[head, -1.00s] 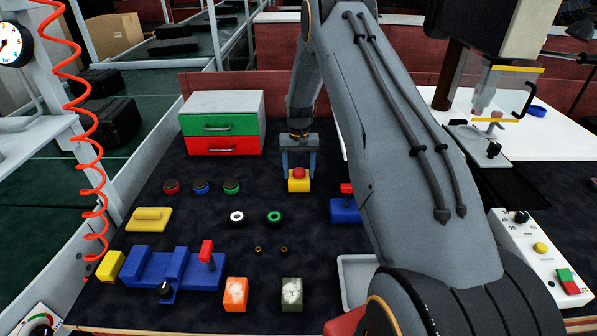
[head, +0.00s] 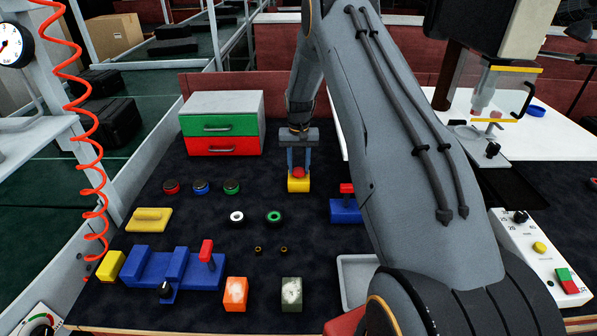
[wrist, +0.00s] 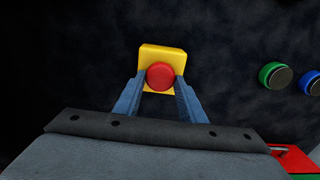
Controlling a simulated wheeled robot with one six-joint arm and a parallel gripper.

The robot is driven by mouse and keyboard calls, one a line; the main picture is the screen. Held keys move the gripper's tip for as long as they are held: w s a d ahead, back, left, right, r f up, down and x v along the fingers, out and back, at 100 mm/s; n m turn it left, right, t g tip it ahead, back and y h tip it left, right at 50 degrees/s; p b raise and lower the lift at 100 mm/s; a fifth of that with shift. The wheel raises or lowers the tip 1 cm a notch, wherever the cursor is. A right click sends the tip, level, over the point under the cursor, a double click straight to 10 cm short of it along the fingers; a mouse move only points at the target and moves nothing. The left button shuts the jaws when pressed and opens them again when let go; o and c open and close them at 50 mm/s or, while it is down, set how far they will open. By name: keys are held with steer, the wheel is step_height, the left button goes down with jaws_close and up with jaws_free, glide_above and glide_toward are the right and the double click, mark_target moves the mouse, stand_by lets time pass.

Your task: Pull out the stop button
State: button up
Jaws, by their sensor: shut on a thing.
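The stop button (head: 299,172) is a red round cap on a yellow box (head: 299,186), standing on the dark mat in the head view. In the wrist view the red cap (wrist: 160,76) faces the camera, with the yellow box (wrist: 162,53) behind it. My gripper (head: 299,174) is above the box, its blue fingers on either side of the red cap. In the wrist view the fingertips (wrist: 160,80) close on the cap from both sides. Whether the cap is pushed in or out cannot be told.
A drawer unit (head: 222,123) with green and red fronts stands behind left. Several round buttons (head: 201,187) lie to the left. A blue block with a red lever (head: 346,206) is close by at right. A blue vise-like fixture (head: 175,267) lies front left.

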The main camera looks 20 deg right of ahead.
mark_target(299, 170)
steer(key=shift+s+a+r, duration=0.1)
steer(key=shift+s+a, duration=0.05)
steer(key=shift+s, duration=0.1)
stand_by(0.5)
steer(key=o, duration=2.2)
steer(key=shift+r, duration=0.1)
steer(key=shift+w, duration=0.1)
steer(key=shift+r+p, duration=1.1)
steer(key=shift+r, duration=2.4)
